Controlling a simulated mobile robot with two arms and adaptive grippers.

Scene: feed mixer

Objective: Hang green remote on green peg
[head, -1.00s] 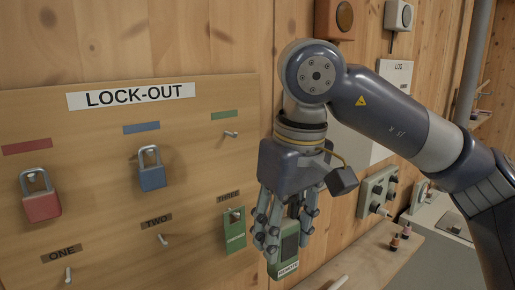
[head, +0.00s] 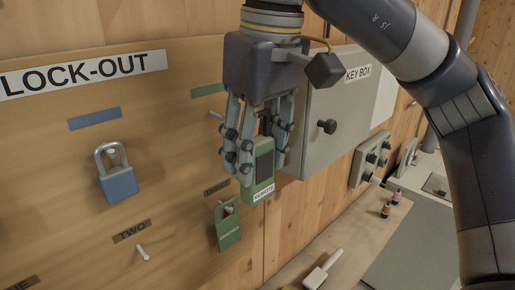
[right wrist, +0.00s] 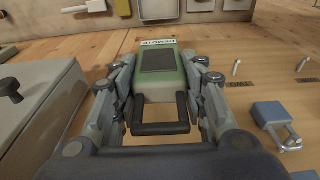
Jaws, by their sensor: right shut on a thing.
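My right gripper (head: 253,150) is shut on the green remote (head: 262,168), which hangs below the fingers with its dark panel and white label facing out. In the right wrist view the remote (right wrist: 160,75) sits between the fingers (right wrist: 160,100), with a dark loop handle (right wrist: 158,118) at its near end. The green strip (head: 208,90) is on the lock-out board, just left of the gripper. The peg under it (head: 215,115) shows only in part beside the fingers. The remote is apart from this peg. My left gripper is not in view.
A blue padlock (head: 118,182) hangs on the board to the left. A green tag (head: 227,226) hangs on the peg marked THREE, close below the remote. Peg TWO (head: 142,252) is bare. The grey key box (head: 335,110) projects from the wall right of the gripper.

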